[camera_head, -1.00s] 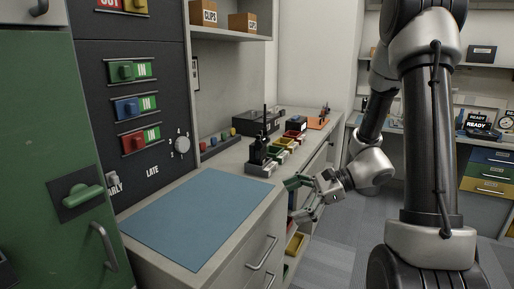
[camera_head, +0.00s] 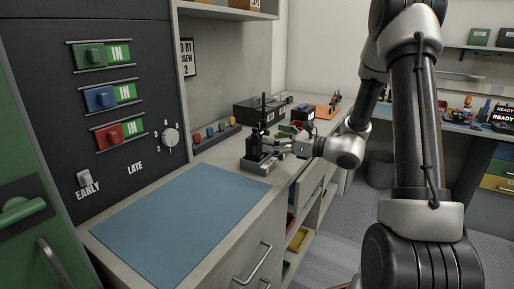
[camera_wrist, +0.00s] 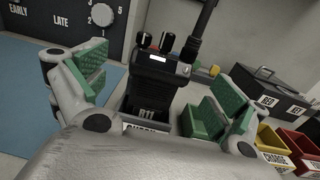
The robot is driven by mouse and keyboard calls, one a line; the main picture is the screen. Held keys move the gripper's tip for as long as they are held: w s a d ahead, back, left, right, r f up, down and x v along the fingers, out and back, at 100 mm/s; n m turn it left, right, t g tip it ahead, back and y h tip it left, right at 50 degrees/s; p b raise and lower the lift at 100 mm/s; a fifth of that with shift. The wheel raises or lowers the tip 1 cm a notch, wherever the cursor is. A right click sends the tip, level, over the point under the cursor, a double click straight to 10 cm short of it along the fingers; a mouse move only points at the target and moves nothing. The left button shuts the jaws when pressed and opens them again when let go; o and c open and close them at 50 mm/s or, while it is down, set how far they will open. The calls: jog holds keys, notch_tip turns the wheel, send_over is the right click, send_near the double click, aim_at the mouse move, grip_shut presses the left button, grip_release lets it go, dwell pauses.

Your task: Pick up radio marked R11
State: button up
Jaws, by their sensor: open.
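The black radio (camera_wrist: 157,78) marked R11 stands upright in a charger (camera_wrist: 140,128) in the wrist view, its antenna pointing up and two knobs on top. In the head view the radio (camera_head: 254,146) stands in its charger (camera_head: 255,166) on the counter beyond the blue mat. My gripper (camera_wrist: 155,88) is open, one green-padded finger at the radio's left and the other at its right. Gaps show between the pads and the radio. In the head view my gripper (camera_head: 275,145) reaches in from the right at the radio's height, and its fingertips partly overlap the radio.
The blue mat (camera_head: 180,222) lies clear in front. A dark box (camera_wrist: 268,92) and red and yellow bins (camera_wrist: 272,142) stand to the right of the radio. A panel with a dial (camera_head: 171,139) is at the left. Drawers (camera_head: 256,250) are below the counter.

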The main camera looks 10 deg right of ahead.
aim_at(257, 135)
jog(key=x, duration=0.6)
jog(key=shift+w+f, duration=0.25)
jog(key=shift+f, duration=0.05)
jog(key=c, duration=1.6)
jog(key=shift+o, duration=0.2)
notch_tip(257, 135, up, 10)
